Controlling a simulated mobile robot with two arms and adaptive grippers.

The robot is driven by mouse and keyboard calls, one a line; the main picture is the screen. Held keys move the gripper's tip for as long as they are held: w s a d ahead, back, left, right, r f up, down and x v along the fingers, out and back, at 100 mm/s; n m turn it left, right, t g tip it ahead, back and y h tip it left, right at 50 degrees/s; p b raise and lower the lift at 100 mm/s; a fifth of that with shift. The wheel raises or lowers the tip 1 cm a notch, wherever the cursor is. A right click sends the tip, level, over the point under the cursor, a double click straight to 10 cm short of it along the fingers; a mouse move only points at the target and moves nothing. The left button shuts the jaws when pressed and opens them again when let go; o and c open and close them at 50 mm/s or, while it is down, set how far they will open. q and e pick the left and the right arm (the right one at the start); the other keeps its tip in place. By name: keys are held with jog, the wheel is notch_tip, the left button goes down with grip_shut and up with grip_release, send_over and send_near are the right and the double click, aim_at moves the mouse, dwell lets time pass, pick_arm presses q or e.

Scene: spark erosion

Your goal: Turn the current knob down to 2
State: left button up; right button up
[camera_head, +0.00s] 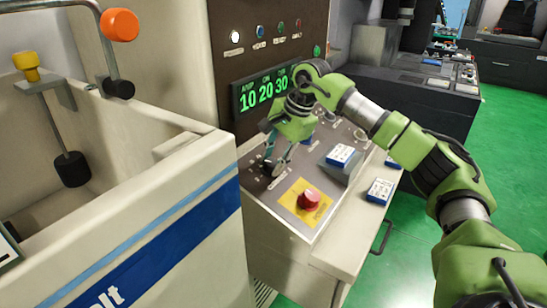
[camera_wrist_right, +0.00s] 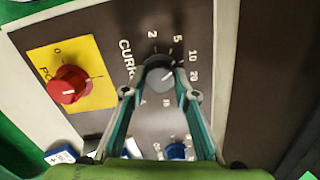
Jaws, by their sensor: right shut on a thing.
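The current knob (camera_wrist_right: 159,80) is a grey round dial on the dark panel, seen in the right wrist view. Printed numbers 2, 5, 10 and 20 curve around it, with part of the word "CURR" beside it. A pale pointer line on it seems to lean toward the 10 side. My right gripper (camera_wrist_right: 160,88) is shut on the knob, one finger on each side. In the head view the right gripper (camera_head: 275,168) reaches down to the panel, and the knob is mostly hidden by the fingers. The green display (camera_head: 264,93) reads 10, 20, 30, the first under AMP. My left gripper is out of view.
A red knob (camera_head: 309,199) on a yellow plate is near the panel's front; it also shows in the wrist view (camera_wrist_right: 68,85). A blue knob (camera_wrist_right: 177,151) is close to my fingers. Blue-and-white boxes (camera_head: 341,156) lie to the right. A cream tank wall (camera_head: 150,190) stands left.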

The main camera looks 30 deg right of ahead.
jog(key=n+p, duration=0.1)
jog(key=n, duration=0.5)
jog(key=shift+n, duration=0.3)
jog(key=n, duration=0.5)
jog(key=shift+p, duration=0.4)
jog(key=shift+n, duration=0.3)
jog(key=o, duration=1.1)
jog(key=shift+r, duration=0.1)
jog(key=v, duration=1.1)
jog(key=shift+w+a+r, duration=0.1)
jog(key=shift+r, duration=0.35)
